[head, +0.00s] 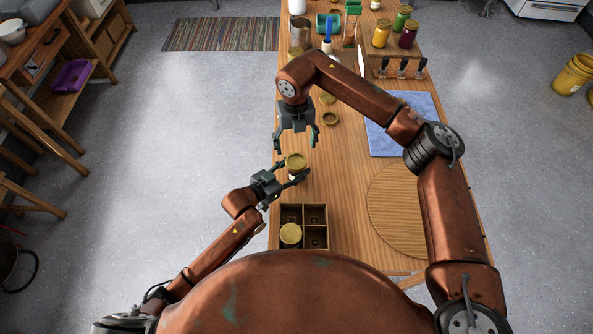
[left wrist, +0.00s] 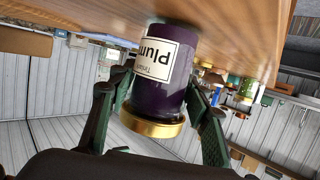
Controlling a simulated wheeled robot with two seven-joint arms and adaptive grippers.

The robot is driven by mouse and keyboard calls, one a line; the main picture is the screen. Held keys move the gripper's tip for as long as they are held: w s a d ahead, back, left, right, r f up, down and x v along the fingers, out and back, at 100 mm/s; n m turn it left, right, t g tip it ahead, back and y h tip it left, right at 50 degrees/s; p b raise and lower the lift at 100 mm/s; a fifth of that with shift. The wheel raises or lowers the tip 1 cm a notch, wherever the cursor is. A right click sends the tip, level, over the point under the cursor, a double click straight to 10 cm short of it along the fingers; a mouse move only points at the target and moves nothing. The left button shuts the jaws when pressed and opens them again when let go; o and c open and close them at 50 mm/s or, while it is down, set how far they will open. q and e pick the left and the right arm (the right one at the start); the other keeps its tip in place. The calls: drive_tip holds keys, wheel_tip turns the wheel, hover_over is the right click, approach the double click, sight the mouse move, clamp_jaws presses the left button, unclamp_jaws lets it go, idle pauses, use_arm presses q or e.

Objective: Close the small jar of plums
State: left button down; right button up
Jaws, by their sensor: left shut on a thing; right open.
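The plum jar (left wrist: 160,85) is dark purple with a white label reading "Plum". It shows upside down in the left wrist view, with a gold lid (left wrist: 152,127) seated over its mouth; I cannot tell how tight. In the head view its gold lid (head: 297,160) shows from above, near the table's left edge. My left gripper (head: 290,172) is shut around the jar's body, and its fingers also flank the jar in the left wrist view (left wrist: 160,80). My right gripper (head: 296,142) is open and empty, pointing down just beyond the jar.
A divided wooden crate (head: 317,214) at the near left of the table (head: 345,170) holds a gold-lidded jar (head: 291,234). A loose gold lid (head: 330,118) lies beyond. A round board (head: 400,212) and blue cloth (head: 385,140) lie right. Other jars (head: 382,34) stand far back.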

drive_tip(key=n, duration=3.3)
drive_tip(key=shift+n, duration=0.3)
drive_tip(key=n, duration=0.4)
drive_tip(key=shift+f, duration=0.1)
